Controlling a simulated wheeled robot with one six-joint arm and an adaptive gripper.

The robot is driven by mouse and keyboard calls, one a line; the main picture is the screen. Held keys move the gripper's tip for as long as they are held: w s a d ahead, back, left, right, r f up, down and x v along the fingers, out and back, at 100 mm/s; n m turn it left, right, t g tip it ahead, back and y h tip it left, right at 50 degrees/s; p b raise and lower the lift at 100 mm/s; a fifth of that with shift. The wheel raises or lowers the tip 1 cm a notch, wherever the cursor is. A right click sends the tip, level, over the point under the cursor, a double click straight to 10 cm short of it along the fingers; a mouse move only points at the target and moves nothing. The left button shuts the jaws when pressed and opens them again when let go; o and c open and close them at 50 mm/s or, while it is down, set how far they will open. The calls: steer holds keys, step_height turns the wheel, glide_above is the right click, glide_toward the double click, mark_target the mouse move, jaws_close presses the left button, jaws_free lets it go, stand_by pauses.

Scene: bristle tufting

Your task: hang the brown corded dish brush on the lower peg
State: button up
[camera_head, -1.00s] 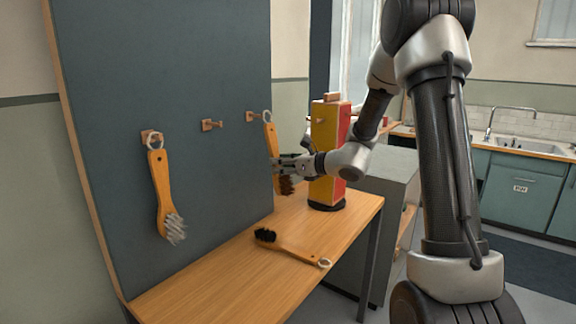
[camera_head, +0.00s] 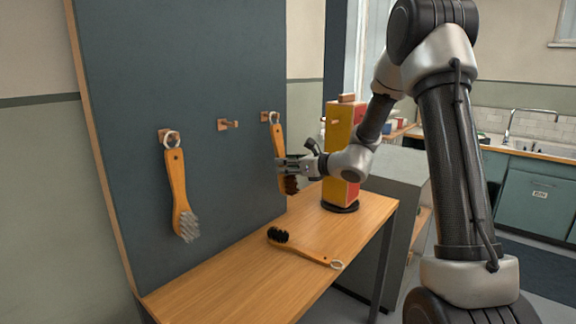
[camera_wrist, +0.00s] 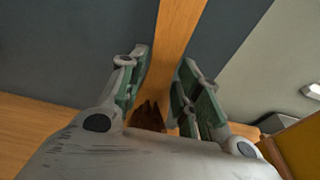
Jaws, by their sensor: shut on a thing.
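The brown-bristled dish brush (camera_head: 279,145) is upright in front of the board's right edge, bristles down. Its pale loop (camera_head: 274,117) overlaps the right peg (camera_head: 265,117); I cannot tell whether it is around the peg or just in front. My gripper (camera_head: 284,169) is shut on this brush low on the handle, just above the bristles. In the wrist view the handle (camera_wrist: 180,35) runs up between the fingers, and the brown bristles (camera_wrist: 150,117) show below. The middle peg (camera_head: 228,125) is empty. Which peg counts as lower is not clear here.
A white-bristled brush (camera_head: 177,185) hangs from the left peg (camera_head: 166,134) of the dark board (camera_head: 190,60). A black-bristled brush (camera_head: 302,251) lies on the wooden table (camera_head: 230,285). A yellow and red block (camera_head: 342,150) stands close behind my gripper.

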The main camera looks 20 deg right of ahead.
steer(key=o, duration=1.1)
steer(key=shift+o, duration=0.2)
steer(key=shift+d, duration=0.1)
steer(key=v, duration=0.7)
stand_by(0.7)
stand_by(0.5)
